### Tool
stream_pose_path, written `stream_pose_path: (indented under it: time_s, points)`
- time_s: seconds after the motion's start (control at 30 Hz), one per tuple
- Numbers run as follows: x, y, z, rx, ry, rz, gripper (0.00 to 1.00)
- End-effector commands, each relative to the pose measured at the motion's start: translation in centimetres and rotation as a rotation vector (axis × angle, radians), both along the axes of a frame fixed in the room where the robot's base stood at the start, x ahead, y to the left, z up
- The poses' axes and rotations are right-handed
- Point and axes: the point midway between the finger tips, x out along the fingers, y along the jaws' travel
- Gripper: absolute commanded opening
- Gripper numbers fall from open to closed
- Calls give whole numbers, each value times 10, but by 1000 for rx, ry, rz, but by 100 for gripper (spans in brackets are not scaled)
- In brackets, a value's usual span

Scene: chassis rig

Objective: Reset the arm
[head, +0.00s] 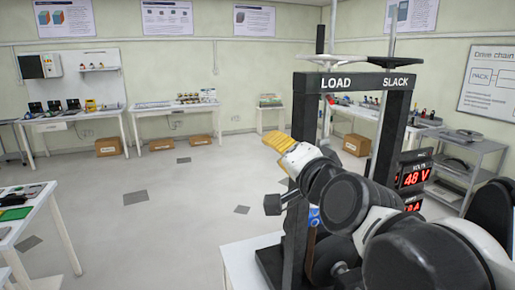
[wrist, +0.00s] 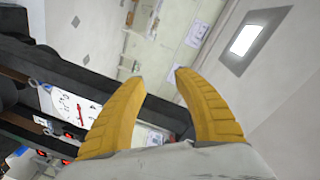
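My gripper (head: 279,142) is raised in the air in the head view, with yellow fingers pointing up and to the left, beside the left post of the black rig (head: 298,130). In the wrist view the two yellow fingers of my gripper (wrist: 156,78) stand apart with nothing between their tips. The rig's crossbar reads LOAD and SLACK. My arm covers much of the rig's lower part. A dark bar of the rig crosses behind the fingers in the wrist view.
Red displays (head: 413,178) stand right of the rig, one reading 48 V. A grey shelf cart (head: 468,148) is farther right. A white table (head: 50,220) stands at the left edge. Benches (head: 180,107) line the far wall. The floor (head: 170,220) between is open.

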Motion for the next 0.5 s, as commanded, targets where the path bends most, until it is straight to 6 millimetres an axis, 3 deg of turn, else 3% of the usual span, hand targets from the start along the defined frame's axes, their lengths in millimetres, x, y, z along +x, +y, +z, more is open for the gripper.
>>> stream_pose_path:
  time_s: [0.03,0.3,0.4,0.5]
  points:
    - [-12,-12,-47,-108,45,11,38]
    - [-92,-80,-245,-658,347,123,38]
    - [-125,-107,-301,-803,460,164,38]
    - [-152,-128,-340,-904,551,199,38]
